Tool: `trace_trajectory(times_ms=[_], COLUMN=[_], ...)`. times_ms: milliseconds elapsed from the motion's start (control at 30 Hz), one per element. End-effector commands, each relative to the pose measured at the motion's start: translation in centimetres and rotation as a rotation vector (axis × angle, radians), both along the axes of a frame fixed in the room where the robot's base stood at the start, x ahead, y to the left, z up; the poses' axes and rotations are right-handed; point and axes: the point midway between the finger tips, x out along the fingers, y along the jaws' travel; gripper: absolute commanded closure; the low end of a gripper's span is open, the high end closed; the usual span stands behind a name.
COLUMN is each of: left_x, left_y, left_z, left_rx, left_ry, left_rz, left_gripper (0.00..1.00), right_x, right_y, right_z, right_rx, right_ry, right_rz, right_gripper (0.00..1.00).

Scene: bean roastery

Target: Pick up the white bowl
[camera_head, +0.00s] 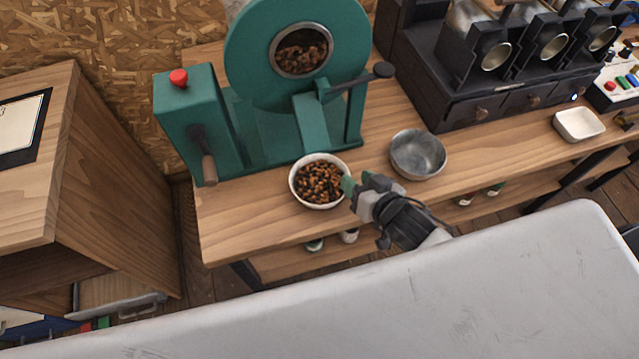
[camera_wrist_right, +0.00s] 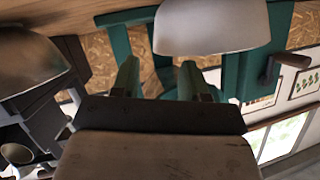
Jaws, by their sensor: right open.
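The white bowl (camera_head: 319,203), full of brown beans, stands upright on the wooden bench in front of the green roaster. My right gripper (camera_head: 352,187) is at the bowl's right side, its green fingertips by the rim. In the right wrist view the white bowl (camera_wrist_right: 211,28) shows at the top, just beyond the spread fingers (camera_wrist_right: 158,78) of my right gripper. The gripper is open with nothing between the fingers. I cannot tell whether a fingertip touches the bowl. My left gripper is out of view.
A metal bowl (camera_head: 418,155) stands close to the right of my gripper. The green roaster (camera_head: 296,75) rises behind the white bowl. A black machine (camera_head: 490,65) and a small white dish (camera_head: 578,124) are farther right. Bare bench lies left of the white bowl.

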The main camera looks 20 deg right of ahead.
Motion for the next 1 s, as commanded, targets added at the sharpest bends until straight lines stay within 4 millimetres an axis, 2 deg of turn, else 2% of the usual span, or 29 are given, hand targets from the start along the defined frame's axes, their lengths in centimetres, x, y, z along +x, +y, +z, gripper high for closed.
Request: trace_trajectory(times_ms=[100, 233, 533, 567, 833, 1000], left_x=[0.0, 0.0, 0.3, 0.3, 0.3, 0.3], left_y=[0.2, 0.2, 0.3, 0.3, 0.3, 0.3], left_z=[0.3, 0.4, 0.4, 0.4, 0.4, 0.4], left_rx=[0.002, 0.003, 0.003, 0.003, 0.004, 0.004], left_ry=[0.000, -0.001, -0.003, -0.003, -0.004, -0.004], left_rz=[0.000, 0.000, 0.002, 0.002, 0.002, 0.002], left_gripper=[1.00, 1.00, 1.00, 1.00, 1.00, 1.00], right_x=[1.9, 3.4, 3.9, 3.9, 3.9, 3.8], right_y=[0.5, 1.0, 1.1, 1.1, 1.1, 1.1], right_z=[-0.5, -1.2, -1.6, -1.6, -1.6, -1.6], right_rx=[-0.001, 0.000, -0.001, -0.001, -0.001, -0.001], right_ry=[-0.003, -0.002, 0.000, 0.000, 0.000, 0.001], right_rz=[0.000, -0.001, 0.000, 0.000, -0.001, 0.000], right_gripper=[0.56, 0.56, 0.56, 0.57, 0.98, 1.00])
